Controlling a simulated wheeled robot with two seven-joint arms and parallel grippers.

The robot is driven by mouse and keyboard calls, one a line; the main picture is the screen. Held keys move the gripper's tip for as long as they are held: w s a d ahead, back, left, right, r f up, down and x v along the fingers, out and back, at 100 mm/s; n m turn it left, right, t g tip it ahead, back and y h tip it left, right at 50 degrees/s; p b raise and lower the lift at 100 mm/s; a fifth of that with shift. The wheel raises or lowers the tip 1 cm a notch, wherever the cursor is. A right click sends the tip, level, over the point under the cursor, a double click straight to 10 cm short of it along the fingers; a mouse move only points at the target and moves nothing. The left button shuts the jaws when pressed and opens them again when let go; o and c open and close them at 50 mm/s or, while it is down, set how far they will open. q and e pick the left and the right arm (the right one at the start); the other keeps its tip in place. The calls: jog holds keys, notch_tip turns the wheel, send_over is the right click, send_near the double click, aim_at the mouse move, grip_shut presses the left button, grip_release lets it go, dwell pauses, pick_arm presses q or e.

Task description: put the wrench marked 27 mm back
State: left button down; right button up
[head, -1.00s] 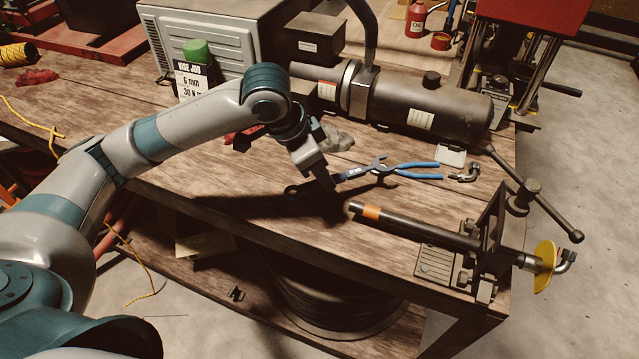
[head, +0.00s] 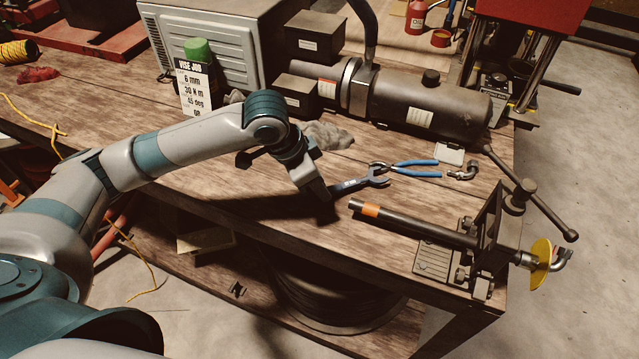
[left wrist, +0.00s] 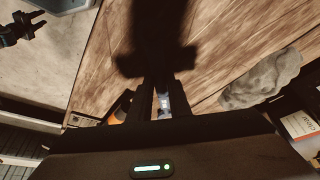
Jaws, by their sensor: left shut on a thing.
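My left gripper (head: 325,194) is shut on a dark wrench with a blue label (head: 352,184), over the front part of the bench. The wrench's open-jaw end points right, towards the pliers; its other end is hidden by the gripper or lost in shadow. In the left wrist view the gripper fingers (left wrist: 162,90) hold the wrench (left wrist: 163,103), which shows only as a small pale-blue piece between them. The size mark is too small to read. My right gripper is not in view.
Blue-handled pliers (head: 415,168) lie right of the wrench. A dark tube with an orange band (head: 420,222) runs to the vise (head: 488,240) at the right. A grey rag (head: 327,135) and a dark cylinder (head: 430,103) are behind. A job card (head: 192,92) stands at the back.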

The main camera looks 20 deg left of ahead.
pick_arm(q)
jog(key=shift+f, duration=0.25)
jog(key=c, duration=1.6)
grip_release()
jog(key=shift+c, duration=0.2)
jog(key=shift+r, duration=0.15)
jog(key=shift+a+r, duration=0.15)
jog(key=shift+r, duration=0.45)
jog(key=b+v, duration=0.1)
jog(key=v, duration=1)
jog(key=shift+b, duration=0.3)
jog(key=shift+s, duration=0.1)
